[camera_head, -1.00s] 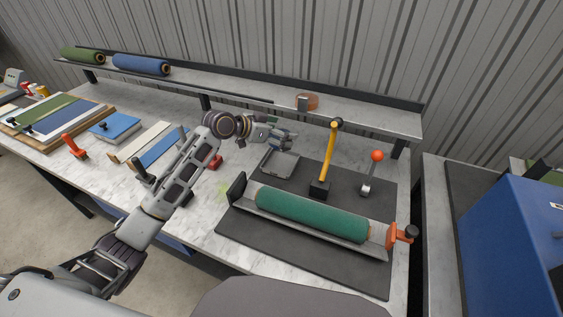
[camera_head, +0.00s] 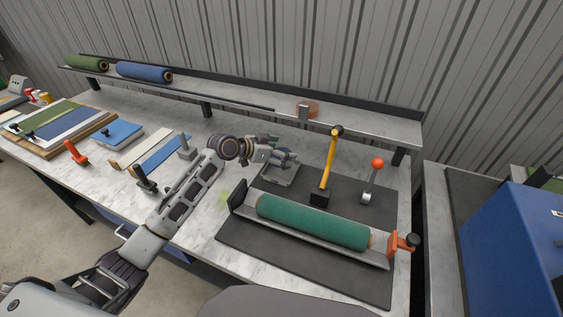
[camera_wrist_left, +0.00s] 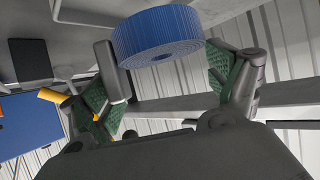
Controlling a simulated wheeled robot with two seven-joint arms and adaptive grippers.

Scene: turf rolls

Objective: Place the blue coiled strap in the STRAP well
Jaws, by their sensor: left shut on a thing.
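The blue coiled strap (camera_wrist_left: 160,38) shows in the left wrist view as a ribbed roll with its spiral end visible, between the green-padded fingers of my left gripper (camera_wrist_left: 160,80). My gripper is shut on it. In the head view my left gripper (camera_head: 285,156) is just over a small grey tray (camera_head: 278,174) at the back left of the dark mat. The strap is hidden or too small to make out there. No STRAP label can be read, so I cannot tell whether this tray is the STRAP well. My right gripper is out of view.
A yellow-handled mallet (camera_head: 329,165) and a red-knobbed lever (camera_head: 373,180) stand right of the tray. A green roll (camera_head: 312,222) lies in a cradle in front. A raised shelf (camera_head: 240,98) runs behind, carrying rolls and a brown tape ring (camera_head: 307,110).

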